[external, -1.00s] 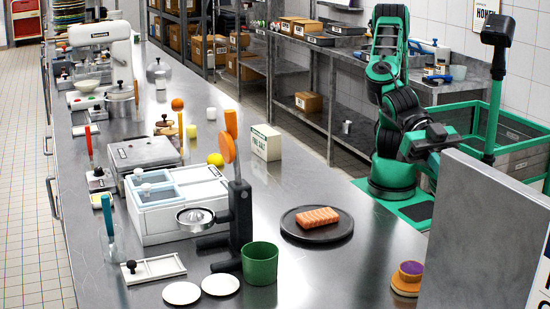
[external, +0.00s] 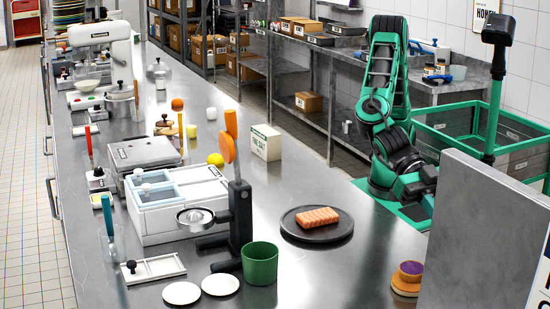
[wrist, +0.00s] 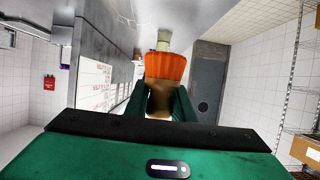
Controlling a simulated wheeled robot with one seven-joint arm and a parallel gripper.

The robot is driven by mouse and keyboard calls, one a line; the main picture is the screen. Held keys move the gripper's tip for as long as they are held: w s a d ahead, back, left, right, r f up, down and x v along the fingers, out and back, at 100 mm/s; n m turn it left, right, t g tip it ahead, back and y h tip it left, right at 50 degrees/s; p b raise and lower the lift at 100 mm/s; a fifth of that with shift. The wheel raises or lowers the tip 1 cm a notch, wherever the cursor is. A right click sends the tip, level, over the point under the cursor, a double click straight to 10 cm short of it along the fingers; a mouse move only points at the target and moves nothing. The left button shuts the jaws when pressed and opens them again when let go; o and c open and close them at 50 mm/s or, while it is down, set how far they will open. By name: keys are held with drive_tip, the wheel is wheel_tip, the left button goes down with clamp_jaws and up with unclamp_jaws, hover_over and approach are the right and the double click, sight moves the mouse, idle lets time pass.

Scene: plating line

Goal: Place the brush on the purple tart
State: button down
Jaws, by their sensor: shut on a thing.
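The purple tart (external: 411,268) has a purple top in an orange-tan case and sits at the right end of the steel counter in the external view, on a round tan base (external: 404,288). In the wrist view my gripper (wrist: 160,104) is shut on the brush (wrist: 166,67), which has a brown part between the dark green fingers, a ribbed orange section and a pale tip pointing away. In the external view my gripper end is low at the right, partly hidden by the grey panel, and the brush cannot be made out. It is apart from the tart, beyond the counter edge.
A grey upright panel (external: 490,235) stands right of the tart. A dark round plate (external: 330,234) with a salmon block (external: 318,216) lies left of it, with bare counter between. A green cup (external: 260,264) and black juicer stand further left. A green-framed cart (external: 500,140) is behind.

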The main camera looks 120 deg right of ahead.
drive_tip(key=shift+w+d+f, duration=0.3)
drive_tip(key=shift+w+f, duration=0.6)
drive_tip(key=shift+f, duration=0.3)
drive_tip(key=shift+w+d+f, duration=0.25)
drive_tip(key=shift+w+f, duration=0.65)
drive_tip(key=shift+f, duration=0.35)
drive_tip(key=shift+w+d+f, duration=0.3)
drive_tip(key=shift+w+f, duration=0.6)
drive_tip(key=shift+f, duration=0.3)
drive_tip(key=c, duration=1.5)
unclamp_jaws()
drive_tip(key=shift+f, duration=0.15)
drive_tip(key=v, duration=1.2)
